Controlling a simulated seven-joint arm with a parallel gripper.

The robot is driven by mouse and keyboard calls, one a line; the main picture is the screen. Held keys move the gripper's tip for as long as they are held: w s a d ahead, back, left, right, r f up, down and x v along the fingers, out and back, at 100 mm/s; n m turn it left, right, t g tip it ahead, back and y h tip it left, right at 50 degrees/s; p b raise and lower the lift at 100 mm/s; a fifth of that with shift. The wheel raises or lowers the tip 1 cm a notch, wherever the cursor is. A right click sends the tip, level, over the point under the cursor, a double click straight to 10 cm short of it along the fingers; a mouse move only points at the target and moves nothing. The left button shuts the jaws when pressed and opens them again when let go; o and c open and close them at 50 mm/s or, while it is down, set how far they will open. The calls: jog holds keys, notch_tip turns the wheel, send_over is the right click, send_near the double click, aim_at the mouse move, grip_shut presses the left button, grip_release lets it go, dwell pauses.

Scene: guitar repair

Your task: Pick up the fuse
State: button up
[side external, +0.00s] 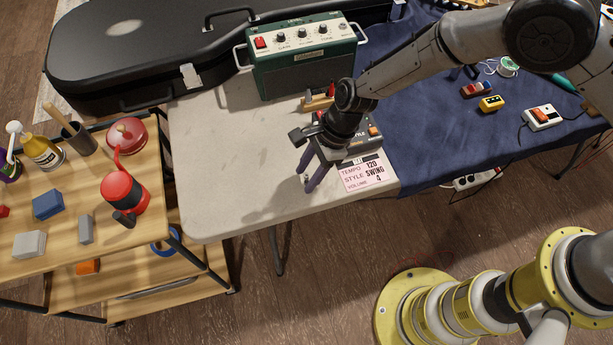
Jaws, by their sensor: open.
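My gripper (306,178) is open and points down over the front part of the pale table (215,170), left of a pink-white card. A tiny light-and-dark object (307,178) shows between the fingertips; it may be the fuse, but it is too small to tell. I cannot tell whether the fingers touch it or the table. No other thing in view can be made out as a fuse.
The card (366,174) and a dark pedal-like box (374,130) are close on the right. A green amplifier (303,58) stands behind, before a black guitar case (150,50). A blue cloth (430,120) lies to the right. The table's left side is clear.

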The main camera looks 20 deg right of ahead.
jog(key=shift+a+f, duration=0.15)
jog(key=shift+f, duration=0.15)
jog(key=shift+c, duration=0.2)
grip_shut()
jog(key=shift+r, duration=0.1)
